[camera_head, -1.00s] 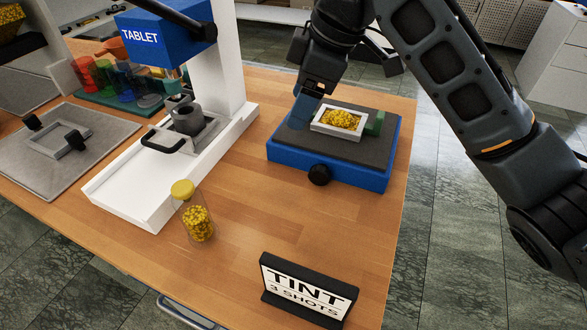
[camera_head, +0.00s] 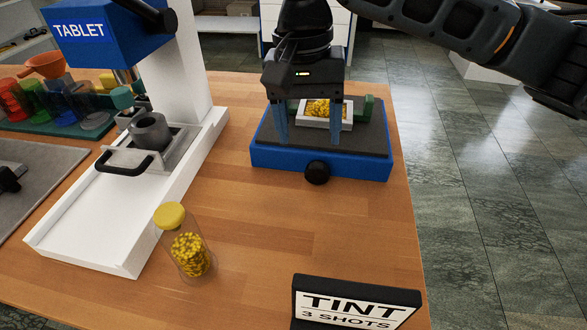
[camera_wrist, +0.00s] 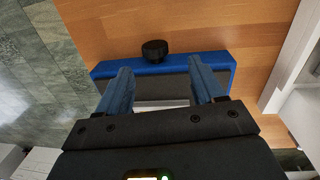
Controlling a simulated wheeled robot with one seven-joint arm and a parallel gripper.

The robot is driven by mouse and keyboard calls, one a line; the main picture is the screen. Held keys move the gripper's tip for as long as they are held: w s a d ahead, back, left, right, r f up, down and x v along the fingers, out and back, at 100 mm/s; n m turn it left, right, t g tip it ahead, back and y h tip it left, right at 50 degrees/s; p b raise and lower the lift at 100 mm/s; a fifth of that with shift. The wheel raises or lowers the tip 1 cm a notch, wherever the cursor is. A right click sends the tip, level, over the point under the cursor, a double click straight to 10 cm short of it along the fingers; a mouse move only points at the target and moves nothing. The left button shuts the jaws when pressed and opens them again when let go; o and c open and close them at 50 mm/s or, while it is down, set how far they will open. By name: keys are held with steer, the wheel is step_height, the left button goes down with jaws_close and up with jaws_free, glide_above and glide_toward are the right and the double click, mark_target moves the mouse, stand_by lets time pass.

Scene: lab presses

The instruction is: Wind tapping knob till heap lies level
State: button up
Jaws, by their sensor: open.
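The tapping knob (camera_head: 317,172) is a black round knob on the front face of the blue tapping base (camera_head: 270,158). A white-rimmed tray (camera_head: 338,124) on its dark top holds a yellow granular heap (camera_head: 325,107), partly hidden behind my gripper; whether the heap is level cannot be told. A green block (camera_head: 368,107) touches or nearly touches the tray's right side. My gripper (camera_head: 308,140) is open and empty above the base, behind the knob, fingers pointing down. In the wrist view the knob (camera_wrist: 154,50) shows beyond the fingertips (camera_wrist: 157,75), apart from them.
A white tablet press (camera_head: 190,60) with a metal die block (camera_head: 150,132) stands at left. A yellow-capped jar (camera_head: 190,252) and a TINT 3 SHOTS sign (camera_head: 355,303) stand in front. The wood between them and the blue base is clear.

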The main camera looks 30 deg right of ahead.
mark_target(321, 169)
steer(key=shift+s+d+f+m, duration=0.2)
steer(key=shift+d+f+m, duration=0.1)
steer(key=shift+m, duration=0.4)
steer(key=shift+f, duration=0.25)
steer(key=shift+s+d+f+b, duration=0.15)
steer(key=shift+s+f+b, duration=0.1)
steer(key=shift+f, duration=1.55)
steer(key=shift+s+d+f+b, duration=0.1)
steer(key=shift+f+b, duration=0.15)
steer(key=shift+f, duration=1.5)
steer(key=shift+c, duration=0.3)
steer(key=c, duration=1)
steer(key=shift+d, duration=0.1)
steer(key=shift+s+t+y+p, duration=0.15)
steer(key=shift+t+y+p, duration=0.15)
steer(key=shift+y+p, duration=0.2)
steer(key=shift+s+d+f+t+y, duration=0.1)
steer(key=shift+d+t+y, duration=0.1)
steer(key=shift+t+y, duration=0.85)
